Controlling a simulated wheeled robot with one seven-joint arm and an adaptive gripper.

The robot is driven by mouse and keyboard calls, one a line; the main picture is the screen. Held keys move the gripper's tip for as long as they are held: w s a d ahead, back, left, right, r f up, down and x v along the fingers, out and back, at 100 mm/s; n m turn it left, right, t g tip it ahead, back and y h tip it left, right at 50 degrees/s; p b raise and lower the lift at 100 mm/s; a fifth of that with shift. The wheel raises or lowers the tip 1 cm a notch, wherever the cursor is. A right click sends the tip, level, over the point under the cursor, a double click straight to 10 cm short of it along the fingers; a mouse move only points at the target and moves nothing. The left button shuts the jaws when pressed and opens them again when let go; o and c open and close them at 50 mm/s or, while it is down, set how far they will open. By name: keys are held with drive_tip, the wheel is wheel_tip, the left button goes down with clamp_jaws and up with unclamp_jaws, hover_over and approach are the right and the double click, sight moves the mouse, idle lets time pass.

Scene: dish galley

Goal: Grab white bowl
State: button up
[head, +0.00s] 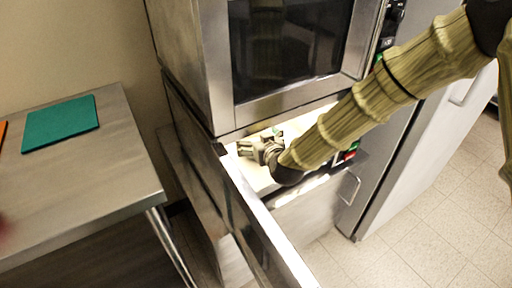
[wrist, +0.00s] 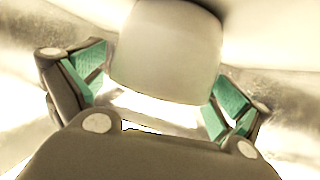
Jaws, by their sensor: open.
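A white, rounded object that looks like the white bowl (wrist: 167,48) fills the top middle of the wrist view. My gripper (wrist: 160,75) is open, with one teal-padded finger on each side of the bowl. A gap shows between each pad and the bowl, and I cannot tell if anything touches. In the head view my gripper (head: 262,150) is down inside an open drawer below the oven. The bowl cannot be made out there; the gripper and arm may hide it.
The open drawer (head: 250,205) has a tall metal front panel close to my gripper. The oven (head: 290,60) overhangs the drawer's back. A metal table (head: 100,185) with a teal board (head: 61,123) stands at left. Tiled floor (head: 405,240) is clear at lower right.

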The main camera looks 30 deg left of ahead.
drive_tip(key=shift+w, duration=0.1)
drive_tip(key=c, duration=1.2)
